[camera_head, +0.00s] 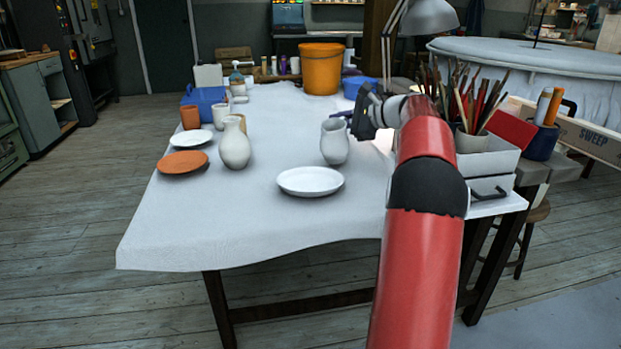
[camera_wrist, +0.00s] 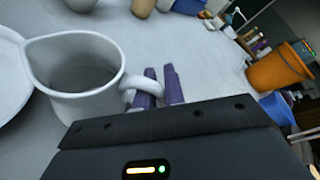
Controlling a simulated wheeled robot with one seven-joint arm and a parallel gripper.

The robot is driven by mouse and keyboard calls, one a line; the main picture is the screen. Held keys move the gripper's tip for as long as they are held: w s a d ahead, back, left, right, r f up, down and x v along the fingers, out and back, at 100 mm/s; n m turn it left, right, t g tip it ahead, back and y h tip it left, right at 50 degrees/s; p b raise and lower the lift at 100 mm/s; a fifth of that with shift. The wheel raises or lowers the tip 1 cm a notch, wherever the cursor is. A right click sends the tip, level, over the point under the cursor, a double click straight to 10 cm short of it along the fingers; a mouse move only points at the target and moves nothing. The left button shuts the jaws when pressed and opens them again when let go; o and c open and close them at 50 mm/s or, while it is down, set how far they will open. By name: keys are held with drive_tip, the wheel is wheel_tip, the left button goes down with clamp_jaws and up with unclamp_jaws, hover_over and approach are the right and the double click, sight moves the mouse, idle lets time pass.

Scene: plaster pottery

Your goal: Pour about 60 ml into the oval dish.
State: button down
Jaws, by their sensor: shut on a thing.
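A pale grey-white jug (camera_head: 335,143) stands upright near the middle of the table, just behind a white dish (camera_head: 310,181). From this low angle I cannot tell whether that dish is truly oval. In the wrist view the jug (camera_wrist: 82,104) has its spout to the left and its handle to the right. Its inside is shadowed grey; I cannot make out a liquid level. My gripper (camera_wrist: 160,88) is shut on the jug's handle with its purple fingers. It also shows in the head view (camera_head: 346,114). The dish's rim (camera_wrist: 8,88) lies left of the jug.
A cream vase (camera_head: 235,148), an orange plate (camera_head: 182,163) and a small white plate (camera_head: 191,139) stand on the left. Behind are cups, a blue bin (camera_head: 205,101) and an orange bucket (camera_head: 322,70). A brush pot (camera_head: 472,141) stands right. The table's front is clear.

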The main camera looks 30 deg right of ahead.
sight(329, 121)
drive_tip(key=s+a+r+n, duration=0.1)
drive_tip(key=a+r+n+t+h, duration=0.1)
drive_tip(key=shift+s+a, duration=0.3)
drive_tip(key=shift+s, duration=0.1)
drive_tip(key=shift+s+a+f+n+b, duration=0.15)
drive_tip(key=shift+s+a+n+b, duration=0.25)
drive_tip(key=shift+a+n+b, duration=0.3)
drive_tip(key=shift+s+a+f+b, duration=0.1)
drive_tip(key=shift+s+a+b, duration=0.05)
drive_tip(key=shift+b, duration=1.05)
drive_tip(key=a+r+n+t+h+b, duration=0.1)
drive_tip(key=b, duration=0.2)
drive_tip(key=shift+s+r+n+b, duration=0.1)
drive_tip(key=shift+s+n+b, duration=0.25)
drive_tip(key=shift+s+n, duration=0.05)
drive_tip(key=shift+a+b, duration=0.1)
drive_tip(key=shift+b, duration=0.25)
drive_tip(key=shift+s+a+n+t+b, duration=0.25)
drive_tip(key=shift+n+b, duration=0.35)
drive_tip(key=shift+b, duration=0.4)
drive_tip(key=shift+r, duration=0.1)
drive_tip(key=shift+s+a+r+n+t+b, duration=0.15)
drive_tip(key=shift+a+r+n+t+b, duration=0.1)
drive_tip(key=shift+r+n+b, duration=0.45)
